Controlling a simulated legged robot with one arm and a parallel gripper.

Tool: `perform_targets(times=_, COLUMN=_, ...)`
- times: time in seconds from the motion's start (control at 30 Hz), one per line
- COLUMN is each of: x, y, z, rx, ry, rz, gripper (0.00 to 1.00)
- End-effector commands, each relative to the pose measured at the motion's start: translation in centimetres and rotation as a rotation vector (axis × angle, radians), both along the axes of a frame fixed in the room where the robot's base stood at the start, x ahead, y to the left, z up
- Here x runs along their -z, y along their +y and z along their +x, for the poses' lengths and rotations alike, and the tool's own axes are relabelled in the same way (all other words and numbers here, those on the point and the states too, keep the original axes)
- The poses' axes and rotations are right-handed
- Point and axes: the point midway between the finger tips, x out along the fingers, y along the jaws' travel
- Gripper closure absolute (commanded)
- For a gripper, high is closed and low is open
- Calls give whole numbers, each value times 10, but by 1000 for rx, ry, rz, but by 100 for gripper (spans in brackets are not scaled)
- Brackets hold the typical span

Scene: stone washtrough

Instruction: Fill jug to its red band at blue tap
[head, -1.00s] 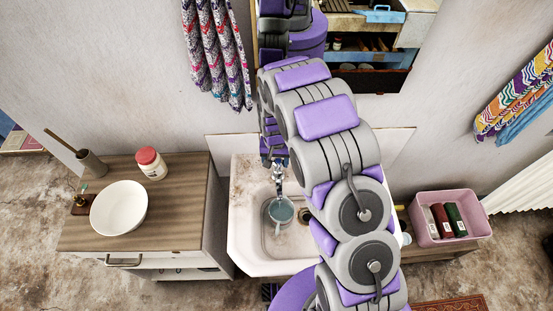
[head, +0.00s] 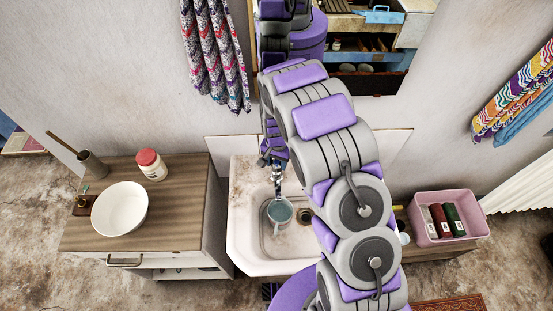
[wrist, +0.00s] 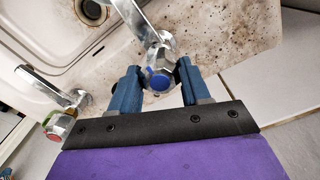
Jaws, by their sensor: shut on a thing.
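The jug (head: 279,212) stands upright in the basin of the stone trough (head: 243,225), under the tap spout, with bluish water showing inside. Its red band cannot be made out from above, nor the exact water level. The blue tap (wrist: 160,78), chrome with a blue-capped knob, is in the wrist view. My gripper (wrist: 157,84) is shut on its knob, one blue finger on each side. In the head view my gripper (head: 275,164) is at the back of the trough, small and partly hidden by the arm. The jug is not in the wrist view.
A second chrome tap (wrist: 58,125) with a red mark is left of my gripper in the wrist view. A drain (head: 306,215) lies right of the jug. A cabinet (head: 180,210) with a white bowl (head: 120,208) stands left; a pink bin (head: 470,228) stands right.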

Motion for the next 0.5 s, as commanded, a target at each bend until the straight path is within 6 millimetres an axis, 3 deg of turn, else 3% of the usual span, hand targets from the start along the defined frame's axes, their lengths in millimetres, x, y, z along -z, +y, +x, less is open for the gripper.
perform_targets(times=0.3, x=-2, y=1, z=3, rx=16, ry=-9, rz=3, gripper=84)
perform_targets(times=0.33, x=-2, y=1, z=3, rx=16, ry=-9, rz=3, gripper=50)
perform_targets(times=0.5, x=-1, y=1, z=2, rx=15, ry=-6, rz=2, gripper=34)
